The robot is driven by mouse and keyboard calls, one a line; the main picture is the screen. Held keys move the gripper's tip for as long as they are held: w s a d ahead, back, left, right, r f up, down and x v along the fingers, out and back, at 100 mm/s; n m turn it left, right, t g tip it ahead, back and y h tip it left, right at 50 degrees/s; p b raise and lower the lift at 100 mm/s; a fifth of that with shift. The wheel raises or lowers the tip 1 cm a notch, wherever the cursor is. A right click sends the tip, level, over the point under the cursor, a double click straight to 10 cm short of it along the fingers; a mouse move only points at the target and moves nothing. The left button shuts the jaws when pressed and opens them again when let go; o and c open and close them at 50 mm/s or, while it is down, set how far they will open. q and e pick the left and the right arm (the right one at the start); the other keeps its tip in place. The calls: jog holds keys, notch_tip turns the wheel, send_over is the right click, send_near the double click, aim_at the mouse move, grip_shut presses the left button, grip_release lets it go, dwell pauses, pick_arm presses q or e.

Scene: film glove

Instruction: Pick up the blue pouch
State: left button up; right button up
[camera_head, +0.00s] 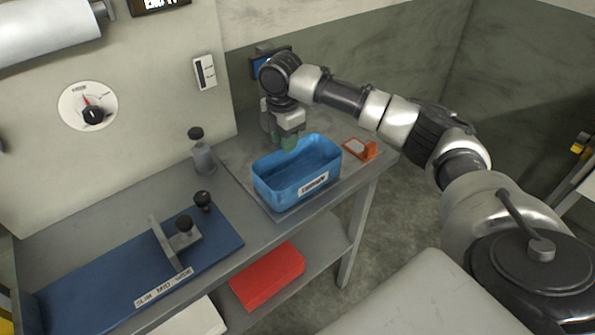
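A blue open-topped container (291,188) with a white label on its front stands on the grey work table. I cannot make out a separate blue pouch; the container's inside looks plain blue from here. My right gripper (284,142) points down at the container's far rim, with greenish fingertips close to that rim. Whether it touches the rim, and whether its fingers are open or shut, I cannot tell. My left gripper is not in view.
An orange-framed piece (360,150) lies right of the container. Left are a grey bottle with a black cap (202,157) and a blue board (75,293) with a grey bar and black knobs. A red box (267,276) lies on the lower shelf.

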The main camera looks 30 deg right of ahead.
aim_at(285, 168)
jog(key=shift+f, duration=0.35)
jog(key=shift+w+f, duration=0.1)
jog(key=shift+f, duration=0.25)
jog(key=shift+w+d+f+p, duration=0.1)
jog(key=shift+f+p, duration=0.2)
jog(key=shift+f, duration=0.9)
jog(key=shift+w+d+f+p, duration=0.1)
jog(key=shift+f+p, duration=0.2)
jog(key=shift+f, duration=0.85)
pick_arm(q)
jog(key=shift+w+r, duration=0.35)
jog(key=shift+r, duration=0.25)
pick_arm(e)
grip_shut()
